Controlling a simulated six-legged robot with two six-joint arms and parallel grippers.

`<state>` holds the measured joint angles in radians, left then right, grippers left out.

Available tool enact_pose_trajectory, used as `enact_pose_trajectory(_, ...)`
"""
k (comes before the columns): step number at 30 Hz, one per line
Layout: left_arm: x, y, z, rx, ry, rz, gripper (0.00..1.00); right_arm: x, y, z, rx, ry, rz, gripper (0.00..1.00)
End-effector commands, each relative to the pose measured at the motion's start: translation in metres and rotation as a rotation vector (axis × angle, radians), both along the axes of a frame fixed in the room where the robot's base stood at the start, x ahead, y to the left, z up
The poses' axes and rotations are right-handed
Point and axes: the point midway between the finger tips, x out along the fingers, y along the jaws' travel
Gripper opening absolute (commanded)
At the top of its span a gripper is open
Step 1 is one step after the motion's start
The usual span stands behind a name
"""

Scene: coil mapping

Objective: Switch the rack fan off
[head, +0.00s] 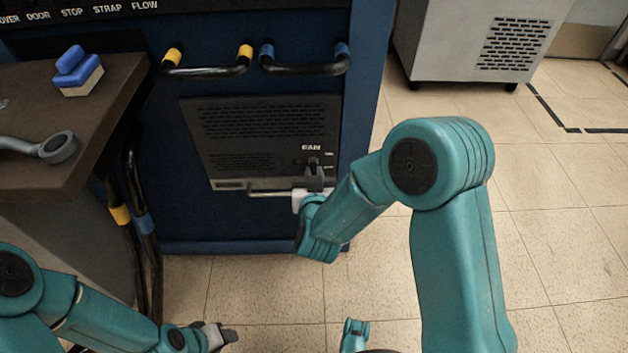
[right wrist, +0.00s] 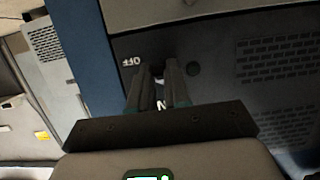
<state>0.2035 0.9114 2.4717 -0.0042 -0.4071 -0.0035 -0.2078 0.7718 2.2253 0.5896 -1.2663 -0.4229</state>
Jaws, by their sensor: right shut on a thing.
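The rack fan panel (head: 225,160) is a dark vented plate marked FAN, low on the blue rack (head: 170,110). Its small switch (head: 313,162) sits by the right edge, largely hidden by my right gripper (head: 315,180). In the right wrist view, my right gripper (right wrist: 158,85) has its two dark fingers on either side of the switch and is shut on it. An upside-down OFF mark shows beside the fingers, and part of another mark shows between them. Which way the switch points is not clear. My left gripper (head: 220,335) is low at the left, away from the panel; its jaw opening is unclear.
A bar handle (head: 268,193) runs along the panel's lower edge. Hose loops with yellow (head: 205,70) and blue (head: 305,65) ends hang above. A grey cabinet (head: 460,40) stands behind right.

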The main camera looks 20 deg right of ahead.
Motion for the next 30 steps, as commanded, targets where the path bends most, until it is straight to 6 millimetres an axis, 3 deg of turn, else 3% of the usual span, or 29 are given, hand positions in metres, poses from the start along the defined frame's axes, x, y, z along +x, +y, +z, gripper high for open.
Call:
enact_pose_trajectory(12, 0.001, 0.000, -0.001, 0.001, -0.004, 0.000, 0.43, 0.001, 0.000, -0.001, -0.002, -0.005, 0.001, 0.00)
enact_pose_trajectory(13, 0.001, 0.000, -0.001, 0.001, -0.004, 0.000, 0.43, 0.001, 0.000, -0.001, -0.001, -0.005, 0.001, 0.27)
enact_pose_trajectory(15, 0.001, 0.000, -0.001, 0.001, -0.003, 0.000, 0.43, 0.000, 0.000, -0.001, -0.002, -0.004, 0.001, 0.43)
enact_pose_trajectory(25, 0.000, 0.000, 0.001, 0.000, -0.001, -0.001, 0.43, -0.003, 0.001, 0.001, -0.002, -0.004, 0.001, 0.43)
enact_pose_trajectory(30, -0.006, -0.001, 0.011, -0.004, 0.018, -0.004, 0.43, -0.027, 0.009, 0.012, -0.004, -0.002, 0.004, 0.43)
